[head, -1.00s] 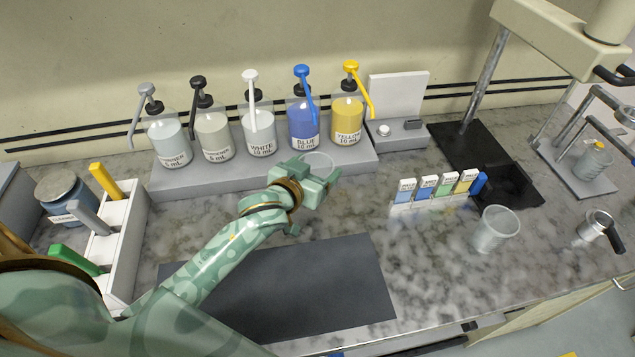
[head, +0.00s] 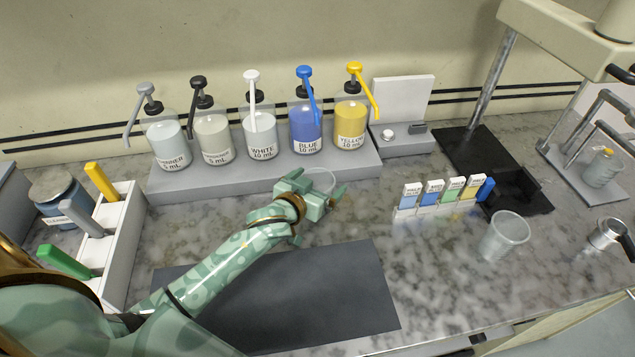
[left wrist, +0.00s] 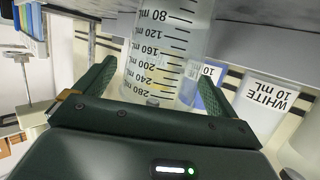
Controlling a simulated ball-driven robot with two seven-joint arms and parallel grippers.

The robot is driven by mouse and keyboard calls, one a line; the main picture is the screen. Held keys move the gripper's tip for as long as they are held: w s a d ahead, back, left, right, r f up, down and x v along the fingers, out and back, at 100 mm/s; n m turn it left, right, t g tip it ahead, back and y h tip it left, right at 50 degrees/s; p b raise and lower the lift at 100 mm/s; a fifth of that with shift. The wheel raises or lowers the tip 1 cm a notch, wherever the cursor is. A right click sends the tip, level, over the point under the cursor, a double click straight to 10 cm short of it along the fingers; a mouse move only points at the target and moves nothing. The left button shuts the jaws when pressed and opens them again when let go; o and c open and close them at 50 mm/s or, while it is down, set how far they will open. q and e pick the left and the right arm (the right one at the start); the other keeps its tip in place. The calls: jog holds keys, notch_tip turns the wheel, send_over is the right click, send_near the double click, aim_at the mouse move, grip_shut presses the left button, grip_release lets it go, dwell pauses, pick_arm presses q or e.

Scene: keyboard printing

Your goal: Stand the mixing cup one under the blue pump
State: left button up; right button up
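A clear graduated mixing cup (head: 322,180) is between the fingers of my left gripper (head: 318,196), in front of the blue pump bottle (head: 305,130). In the left wrist view the cup (left wrist: 165,45) fills the space between the two spread fingers of my left gripper (left wrist: 155,75), its scale upside down. The gripper appears shut on it, though contact is hard to see. The blue pump's spout (head: 314,106) points forward, behind the cup. A second clear cup (head: 505,236) stands at the right. Which cup is one is not readable. My right gripper is not in view.
The grey stand (head: 215,181) carries several pump bottles, with white (head: 262,135) left of blue and yellow (head: 350,125) right. A dark mat (head: 290,300) lies in front. Small labelled blocks (head: 440,192) stand at the right. A white rack (head: 125,225) is at the left.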

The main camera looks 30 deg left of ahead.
pick_arm(q)
jog(key=shift+s+r, duration=0.1)
jog(key=shift+r, duration=0.1)
jog(key=p+v, duration=0.2)
jog(key=v, duration=0.9)
jog(key=shift+s, duration=0.4)
